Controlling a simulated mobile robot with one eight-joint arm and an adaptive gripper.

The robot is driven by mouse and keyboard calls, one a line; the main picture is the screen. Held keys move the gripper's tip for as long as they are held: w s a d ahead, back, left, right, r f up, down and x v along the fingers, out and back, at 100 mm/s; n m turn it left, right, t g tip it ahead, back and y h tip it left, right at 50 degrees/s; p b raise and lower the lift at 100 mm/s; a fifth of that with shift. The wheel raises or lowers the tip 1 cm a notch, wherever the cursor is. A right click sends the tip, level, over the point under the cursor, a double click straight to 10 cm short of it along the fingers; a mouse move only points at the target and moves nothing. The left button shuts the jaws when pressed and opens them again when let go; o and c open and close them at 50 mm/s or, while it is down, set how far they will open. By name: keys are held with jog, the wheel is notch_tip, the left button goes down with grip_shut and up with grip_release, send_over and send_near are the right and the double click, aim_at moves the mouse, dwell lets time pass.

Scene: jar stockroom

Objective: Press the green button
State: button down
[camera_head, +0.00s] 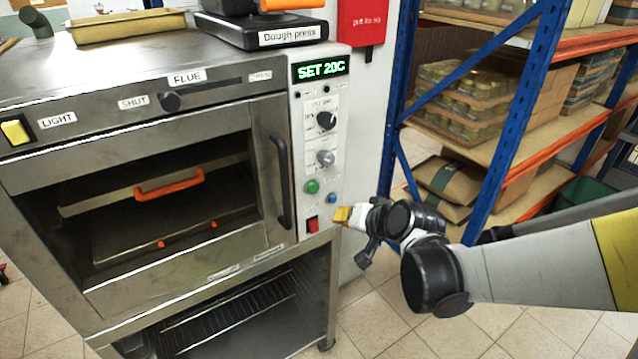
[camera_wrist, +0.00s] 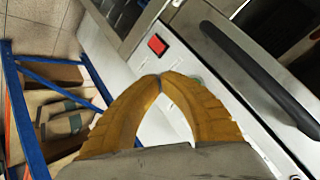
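The green button (camera_head: 312,186) is a small round button on the oven's control panel (camera_head: 299,204), beside a blue button (camera_head: 332,184) and above a red rocker switch (camera_head: 312,225). My gripper (camera_head: 341,215) is at the right edge of the panel in the head view, lower than the green button and apart from it. In the wrist view, my gripper's yellow fingertips (camera_wrist: 165,77) meet with nothing between them. The red switch (camera_wrist: 157,44) shows just beyond the tips there.
The oven's vertical black door handle (camera_head: 281,180) stands out left of the panel. Knobs (camera_head: 326,121) and a display (camera_head: 320,69) sit higher up. A blue-framed shelf (camera_head: 515,110) with jars stands at the right. Tiled floor is open below my gripper.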

send_near(314, 195)
jog(key=shift+s+f+x, duration=0.15)
jog(key=shift+f+x, duration=0.05)
jog(key=shift+x, duration=0.95)
jog(key=shift+s+f+x, duration=0.1)
jog(key=shift+f+x, duration=0.15)
jog(key=shift+x, duration=0.9)
jog(key=shift+d, duration=0.2)
jog(key=shift+w+a, duration=0.25)
jog(key=shift+w, duration=0.05)
jog(key=shift+w+a+b, duration=0.25)
jog(key=shift+w+b, duration=0.05)
jog(key=shift+w, duration=0.1)
dwell(0.4)
jog(key=shift+s+d, duration=0.1)
jog(key=shift+s, duration=0.05)
jog(key=shift+s+d, duration=0.45)
jog(key=shift+s, duration=0.2)
jog(key=shift+s+d, duration=0.65)
jog(key=shift+s, duration=0.35)
jog(key=shift+s+d, duration=0.7)
jog(key=shift+s, duration=0.35)
